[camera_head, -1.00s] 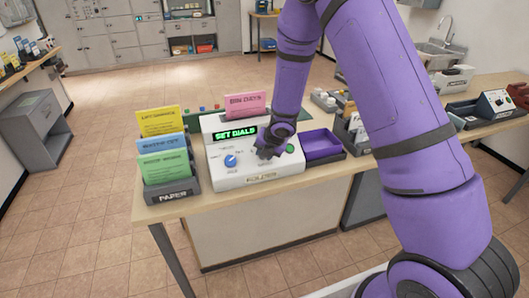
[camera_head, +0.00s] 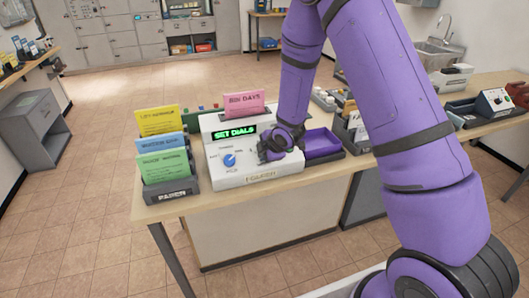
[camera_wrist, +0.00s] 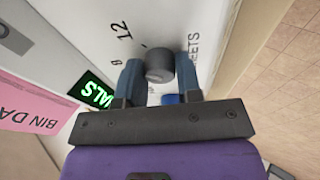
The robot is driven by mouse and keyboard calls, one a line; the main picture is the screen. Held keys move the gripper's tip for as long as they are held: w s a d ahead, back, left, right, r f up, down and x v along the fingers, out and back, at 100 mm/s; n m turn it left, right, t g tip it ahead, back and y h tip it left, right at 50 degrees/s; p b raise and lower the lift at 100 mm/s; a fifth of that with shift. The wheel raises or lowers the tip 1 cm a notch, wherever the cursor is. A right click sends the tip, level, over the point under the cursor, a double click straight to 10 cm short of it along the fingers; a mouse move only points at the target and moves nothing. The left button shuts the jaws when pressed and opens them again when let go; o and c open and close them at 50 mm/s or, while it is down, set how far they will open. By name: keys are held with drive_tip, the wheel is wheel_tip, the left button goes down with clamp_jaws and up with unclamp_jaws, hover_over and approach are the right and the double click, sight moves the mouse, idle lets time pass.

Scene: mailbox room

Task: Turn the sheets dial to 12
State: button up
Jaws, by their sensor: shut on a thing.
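The folder machine (camera_head: 262,178) is a white box on the table. Its screen (camera_head: 234,134) reads SET DIALS in green. In the wrist view a dark grey round sheets dial (camera_wrist: 160,65) sits by the printed word SHEETS, with the numbers 8 and 12 beside it. My gripper (camera_wrist: 160,76) is shut on this dial, one finger on each side. Where the dial's pointer stands is not clear. In the head view my gripper (camera_head: 275,150) covers the dial. A second dial, blue (camera_head: 229,160), is to its left; a blue piece also shows between my fingers (camera_wrist: 172,99).
A paper rack (camera_head: 172,185) with yellow, blue and green cards stands left of the machine. A pink card (camera_head: 244,102) stands behind the screen. A purple tray (camera_head: 321,143) is close on the right. Open floor lies left of the table.

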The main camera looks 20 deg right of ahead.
drive_tip(key=m+t, duration=0.1)
drive_tip(key=m, duration=0.4)
drive_tip(key=shift+s+h, duration=0.1)
drive_tip(key=shift+h, duration=0.2)
idle(0.4)
drive_tip(key=o, duration=0.6)
drive_tip(key=shift+o, duration=0.2)
drive_tip(key=v, duration=1)
drive_tip(key=shift+s+r, duration=0.2)
drive_tip(key=shift+s, duration=0.05)
